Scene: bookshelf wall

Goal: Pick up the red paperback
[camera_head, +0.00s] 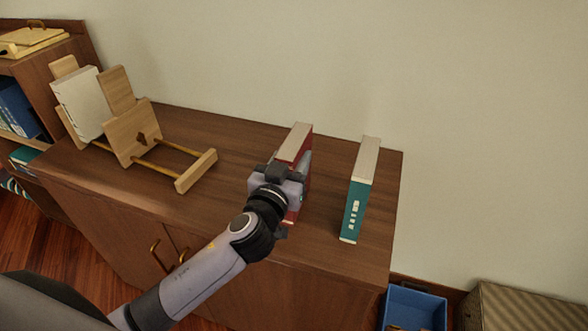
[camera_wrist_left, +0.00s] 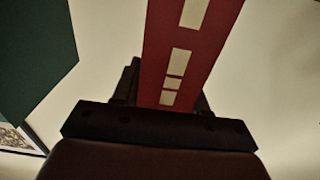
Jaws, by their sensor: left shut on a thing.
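The red paperback (camera_head: 297,143) stands upright on the brown cabinet top (camera_head: 235,140), its pale page edge facing up. Its red spine with cream label blocks fills the middle of the left wrist view (camera_wrist_left: 185,60). My left gripper (camera_head: 290,178) is shut on the red paperback from the front, covering much of its spine in the head view. The fingers show dark on either side of the spine low in the wrist view. My right gripper is not in view.
A teal book (camera_head: 356,195) stands upright to the right, apart from the red one. A wooden book rack (camera_head: 135,135) holding a white book (camera_head: 82,103) is at the left. A blue bin (camera_head: 415,308) sits below, right of the cabinet.

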